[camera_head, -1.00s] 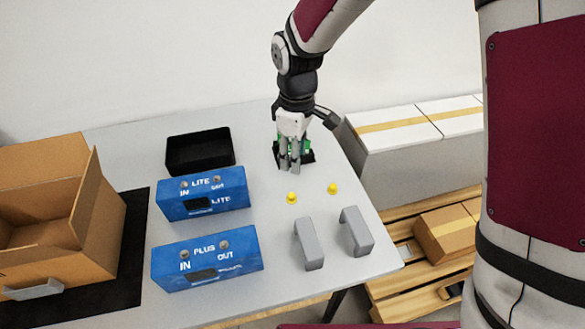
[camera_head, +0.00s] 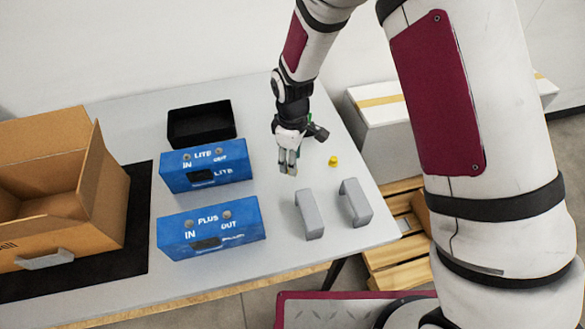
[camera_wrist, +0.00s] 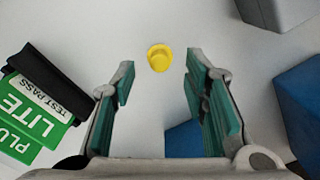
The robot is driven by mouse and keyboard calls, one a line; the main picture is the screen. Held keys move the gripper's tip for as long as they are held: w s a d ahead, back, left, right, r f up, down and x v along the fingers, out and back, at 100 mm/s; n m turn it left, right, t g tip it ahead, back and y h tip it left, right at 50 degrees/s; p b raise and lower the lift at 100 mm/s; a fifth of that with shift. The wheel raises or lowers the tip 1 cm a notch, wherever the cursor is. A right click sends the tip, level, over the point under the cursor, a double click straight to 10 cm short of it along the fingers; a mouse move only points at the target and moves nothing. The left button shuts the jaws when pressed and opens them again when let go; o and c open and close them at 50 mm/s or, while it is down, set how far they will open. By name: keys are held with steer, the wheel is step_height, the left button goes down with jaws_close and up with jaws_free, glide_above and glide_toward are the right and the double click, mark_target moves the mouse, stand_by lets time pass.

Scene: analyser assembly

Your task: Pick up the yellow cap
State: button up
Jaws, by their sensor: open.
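In the wrist view a small yellow cap (camera_wrist: 159,57) stands on the grey table, ahead of and between the teal-padded fingers of my gripper (camera_wrist: 158,80). The fingers are apart, with nothing between them touching the cap. In the head view my gripper (camera_head: 288,170) points down over the table, right of the blue LITE box. One yellow cap (camera_head: 334,161) shows to the right of the gripper. The place where the other cap stood is mostly hidden by the fingers.
Blue LITE (camera_head: 207,166) and PLUS (camera_head: 210,229) boxes stand left, two grey brackets (camera_head: 309,214) in front. A black tray (camera_head: 201,124) is behind and an open carton (camera_head: 62,205) far left. Green cards (camera_wrist: 40,112) lie beside the gripper in the wrist view.

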steer(key=shift+f, duration=1.5)
steer(key=c, duration=0.8)
steer(key=shift+r, duration=0.15)
